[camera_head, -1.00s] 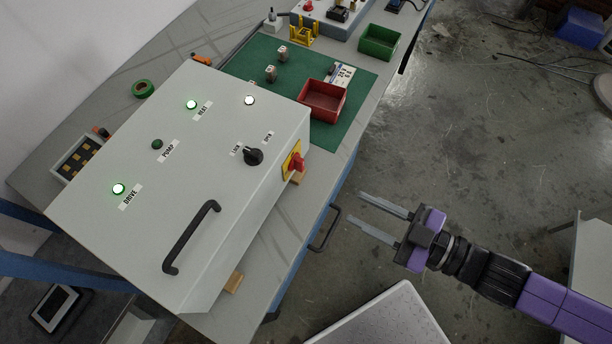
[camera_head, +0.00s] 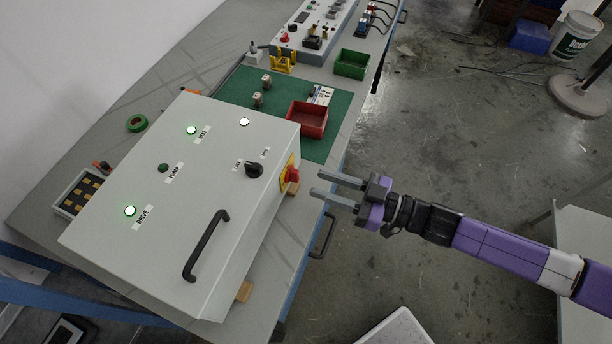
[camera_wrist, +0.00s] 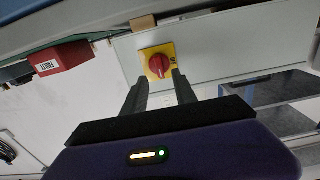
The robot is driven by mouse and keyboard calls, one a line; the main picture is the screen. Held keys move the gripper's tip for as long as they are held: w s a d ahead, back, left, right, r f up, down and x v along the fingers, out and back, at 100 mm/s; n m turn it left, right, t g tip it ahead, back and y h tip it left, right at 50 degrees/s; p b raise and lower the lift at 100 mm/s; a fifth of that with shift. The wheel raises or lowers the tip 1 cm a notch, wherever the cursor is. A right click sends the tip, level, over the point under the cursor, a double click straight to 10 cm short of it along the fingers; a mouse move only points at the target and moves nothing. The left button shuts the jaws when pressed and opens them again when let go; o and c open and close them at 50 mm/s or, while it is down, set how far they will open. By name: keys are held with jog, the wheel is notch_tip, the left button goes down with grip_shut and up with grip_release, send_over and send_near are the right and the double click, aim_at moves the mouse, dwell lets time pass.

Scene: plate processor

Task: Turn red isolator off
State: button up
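The red isolator (camera_head: 292,174) is a red rotary knob on a yellow plate, on the right side wall of the grey control box (camera_head: 215,250). In the wrist view the red knob (camera_wrist: 159,64) shows face-on, beyond and between my finger ends, with its yellow plate partly behind the right finger. My gripper (camera_head: 317,186) is open and empty, its two fingers apart and pointing at the knob. In the head view the fingertips are a short way right of the knob, with a gap between.
A black handle (camera_head: 206,245) and a black selector knob (camera_head: 254,170) are on the box top. The drive lamp (camera_head: 130,211) glows green. A red bin (camera_head: 307,119) and green bin (camera_head: 351,64) stand behind. A bench handle (camera_head: 323,236) sticks out below my gripper.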

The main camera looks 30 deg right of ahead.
aim_at(298, 176)
jog(key=shift+p+x, duration=0.35)
jog(key=shift+x, duration=2.05)
grip_shut()
